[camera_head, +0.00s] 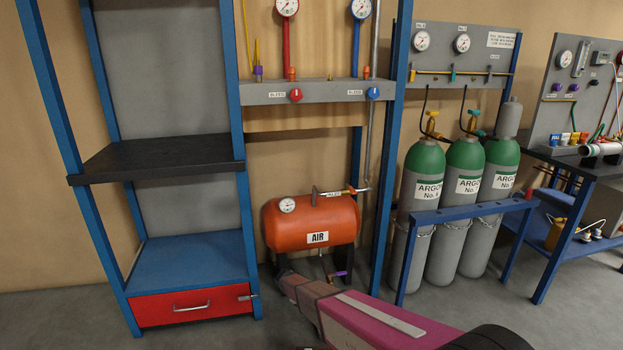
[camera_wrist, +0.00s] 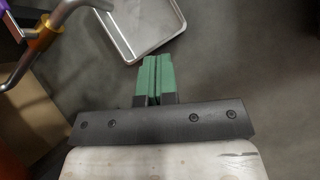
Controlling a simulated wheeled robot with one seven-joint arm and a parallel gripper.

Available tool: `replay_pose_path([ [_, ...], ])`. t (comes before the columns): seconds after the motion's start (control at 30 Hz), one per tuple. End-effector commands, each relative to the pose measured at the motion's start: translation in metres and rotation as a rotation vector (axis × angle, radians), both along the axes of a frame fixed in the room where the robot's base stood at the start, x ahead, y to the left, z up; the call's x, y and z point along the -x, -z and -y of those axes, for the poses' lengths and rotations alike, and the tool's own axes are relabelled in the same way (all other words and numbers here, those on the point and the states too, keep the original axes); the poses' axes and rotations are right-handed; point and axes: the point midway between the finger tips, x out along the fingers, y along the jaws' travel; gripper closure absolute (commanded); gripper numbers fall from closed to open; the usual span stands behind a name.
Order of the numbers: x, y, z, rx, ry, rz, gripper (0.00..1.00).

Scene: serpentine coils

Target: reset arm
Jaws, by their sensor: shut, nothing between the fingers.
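My gripper (camera_wrist: 155,80) shows in the wrist view with its two green fingers together and nothing between them. In the head view my arm reaches in from the lower right, and its dark end lies in front of the lower left of the orange AIR tank (camera_head: 338,220). The fingers are too small to make out there. In the wrist view the fingers point over the floor, just short of a shallow metal tray (camera_wrist: 106,40).
A grey metal pipe with a brass-coloured fitting (camera_wrist: 42,37) is close on the left in the wrist view. A blue rack with a red drawer (camera_head: 190,304) stands left of the tank. Green and grey argon cylinders (camera_head: 464,160) stand behind a blue rail (camera_head: 470,211) on the right.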

Motion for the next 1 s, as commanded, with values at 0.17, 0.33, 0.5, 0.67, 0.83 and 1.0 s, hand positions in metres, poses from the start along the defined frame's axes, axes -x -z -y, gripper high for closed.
replay_pose_path([
  [0.17, 0.05, -0.101, 0.076, -0.148, 0.328, 0.116, 1.0],
  [0.33, 0.1, -0.182, 0.133, -0.284, 0.653, 0.22, 1.0],
  [0.5, 0.157, -0.255, 0.177, -0.413, 0.973, 0.311, 1.0],
  [0.67, 0.197, -0.3, 0.201, -0.501, 1.198, 0.367, 1.0],
  [0.83, 0.214, -0.32, 0.209, -0.545, 1.31, 0.39, 1.0],
  [1.0, 0.214, -0.321, 0.21, -0.55, 1.327, 0.392, 1.0],
])
